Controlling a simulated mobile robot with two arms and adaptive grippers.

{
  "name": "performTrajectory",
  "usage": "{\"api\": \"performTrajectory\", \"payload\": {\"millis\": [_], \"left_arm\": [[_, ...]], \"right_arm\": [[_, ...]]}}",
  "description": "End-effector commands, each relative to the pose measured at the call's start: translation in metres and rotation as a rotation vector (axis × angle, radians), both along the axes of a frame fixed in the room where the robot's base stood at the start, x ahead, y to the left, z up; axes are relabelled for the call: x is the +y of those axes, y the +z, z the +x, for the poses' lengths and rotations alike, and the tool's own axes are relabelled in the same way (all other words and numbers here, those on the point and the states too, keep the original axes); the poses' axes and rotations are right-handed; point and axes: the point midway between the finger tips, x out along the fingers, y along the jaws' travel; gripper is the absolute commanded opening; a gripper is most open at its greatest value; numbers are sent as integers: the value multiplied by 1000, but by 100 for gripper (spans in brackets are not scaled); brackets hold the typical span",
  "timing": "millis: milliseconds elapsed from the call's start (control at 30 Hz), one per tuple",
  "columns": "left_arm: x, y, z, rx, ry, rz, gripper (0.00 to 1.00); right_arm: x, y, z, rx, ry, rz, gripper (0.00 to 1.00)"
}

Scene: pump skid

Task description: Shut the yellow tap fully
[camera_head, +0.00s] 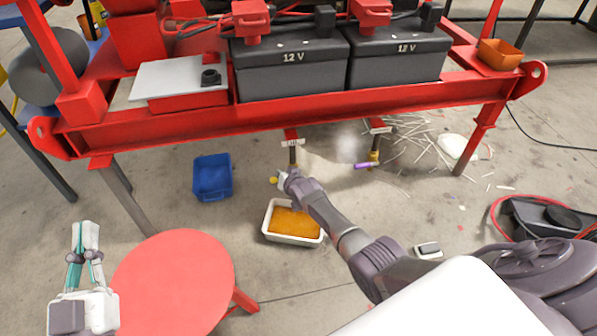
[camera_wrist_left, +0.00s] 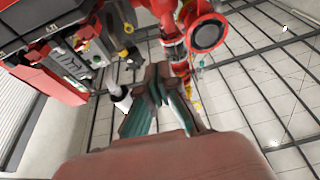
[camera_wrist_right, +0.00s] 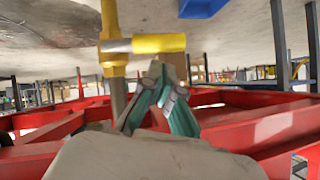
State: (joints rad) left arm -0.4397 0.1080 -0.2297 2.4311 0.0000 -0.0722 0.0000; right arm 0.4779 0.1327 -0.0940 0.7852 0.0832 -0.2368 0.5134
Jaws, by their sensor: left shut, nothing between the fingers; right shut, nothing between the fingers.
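The yellow tap (camera_wrist_right: 113,48) hangs on a pipe under the red frame. In the right wrist view its yellow handle (camera_wrist_right: 158,43) lies crosswise to the pipe. In the head view only a small yellow part (camera_head: 273,180) shows beside my right gripper (camera_head: 282,177), and the rest is hidden. In the right wrist view my right gripper (camera_wrist_right: 160,82) is shut and empty, its tips close to the handle's free end; I cannot tell whether they touch. My left gripper (camera_head: 88,230) is shut and empty at the left, far from the tap. It also shows in the left wrist view (camera_wrist_left: 156,80).
A white tray of orange liquid (camera_head: 265,230) stands on the floor below. A purple-handled tap (camera_head: 366,165) hangs to the right. A blue bin (camera_head: 212,190) and a red stool (camera_head: 175,280) are at the left. The red frame's beam (camera_head: 290,112) is above the taps.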

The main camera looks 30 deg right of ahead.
Motion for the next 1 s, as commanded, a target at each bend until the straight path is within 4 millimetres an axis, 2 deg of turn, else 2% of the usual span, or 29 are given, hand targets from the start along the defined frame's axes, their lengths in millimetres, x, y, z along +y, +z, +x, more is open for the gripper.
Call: {"api": "performTrajectory", "payload": {"millis": [233,1000], "left_arm": [[0,-3,1,22,2,6,0],[4,-38,7,235,14,62,0]], "right_arm": [[1,2,0,0,-1,1,0],[1,11,0,0,0,2,0]]}}
